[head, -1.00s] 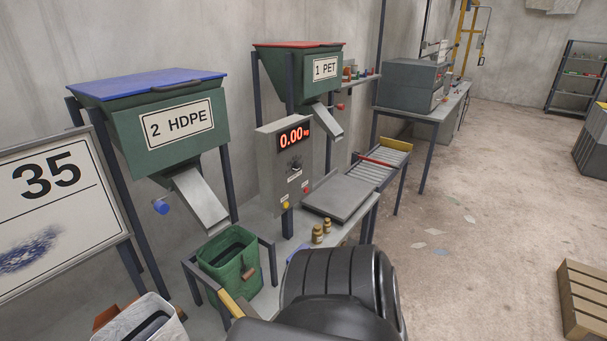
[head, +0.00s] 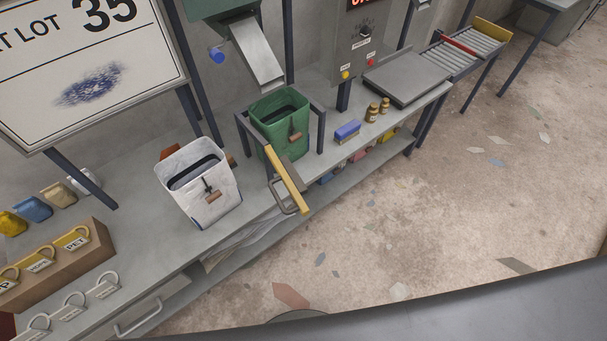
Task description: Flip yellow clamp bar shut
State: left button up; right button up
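The yellow clamp bar (head: 287,180) is at the front of the stand (head: 319,130) that holds a green bag (head: 267,118). The bar slants down and right from beside the bag and juts out past the bench's front edge. A grey loop handle (head: 278,196) is beside it. The bar stands swung away from the bag's mouth, which is open under the metal chute (head: 257,52). Neither of my grippers is in view.
A white bag (head: 203,190) stands on the bench left of the stand. Labelled tags (head: 72,238) sit on a block at the lower left. Small brown jars (head: 372,112) and a blue-purple block (head: 347,130) are to the right. The floor in front is mostly clear.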

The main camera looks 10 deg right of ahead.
aim_at(295, 187)
jog(key=i, duration=0.5)
jog(key=z, duration=1.45)
jog(key=k, duration=1.25)
jog(key=u, duration=1.25)
jog(key=i, duration=0.5)
jog(key=z, duration=0.1)
